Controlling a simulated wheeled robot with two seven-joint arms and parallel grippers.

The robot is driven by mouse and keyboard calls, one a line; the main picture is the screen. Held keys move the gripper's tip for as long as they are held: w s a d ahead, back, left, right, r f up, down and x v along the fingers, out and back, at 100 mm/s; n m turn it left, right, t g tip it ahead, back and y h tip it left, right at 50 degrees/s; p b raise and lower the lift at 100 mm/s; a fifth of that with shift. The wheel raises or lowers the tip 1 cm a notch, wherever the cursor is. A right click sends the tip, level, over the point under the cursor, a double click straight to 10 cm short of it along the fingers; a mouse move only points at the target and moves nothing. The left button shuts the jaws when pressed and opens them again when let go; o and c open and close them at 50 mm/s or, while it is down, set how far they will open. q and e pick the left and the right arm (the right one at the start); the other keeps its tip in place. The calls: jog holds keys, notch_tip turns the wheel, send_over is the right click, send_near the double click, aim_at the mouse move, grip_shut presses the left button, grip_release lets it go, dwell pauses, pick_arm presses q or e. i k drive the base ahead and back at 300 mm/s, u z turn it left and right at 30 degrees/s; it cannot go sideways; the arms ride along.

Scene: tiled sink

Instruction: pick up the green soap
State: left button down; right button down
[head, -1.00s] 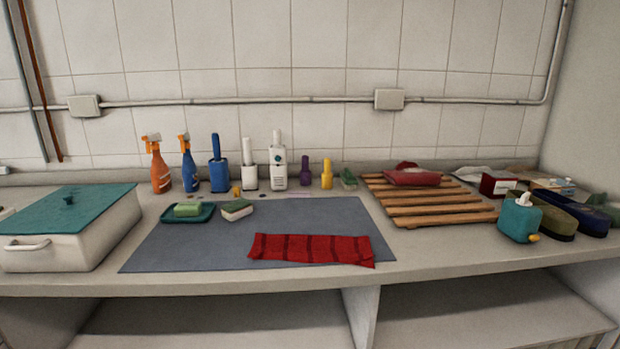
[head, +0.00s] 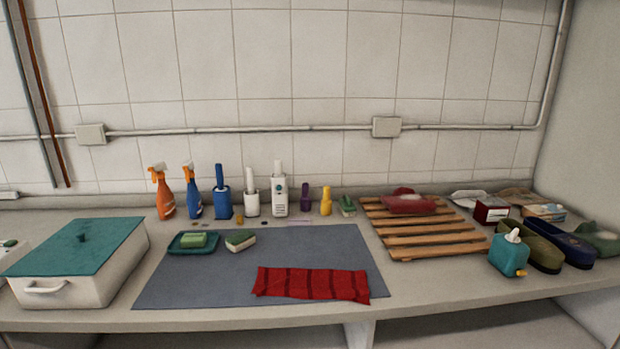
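The green soap (head: 194,240) is a small light-green block. It lies in a dark teal soap dish (head: 177,247) on the left back part of a grey mat (head: 212,281). A sponge with a green top and pale body (head: 240,240) lies just right of the dish, apart from it. Neither of my grippers shows in the head view.
A white box with a teal lid (head: 80,247) stands left of the mat. Spray bottles (head: 164,192) and brushes in holders (head: 222,193) line the back. A wooden slatted rack (head: 428,241) and teal dispenser (head: 509,256) stand right.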

aim_at(189, 239)
jog(key=u, duration=0.05)
jog(key=k, duration=0.5)
jog(key=z, duration=1.9)
jog(key=i, duration=1.4)
jog(key=u, duration=2.65)
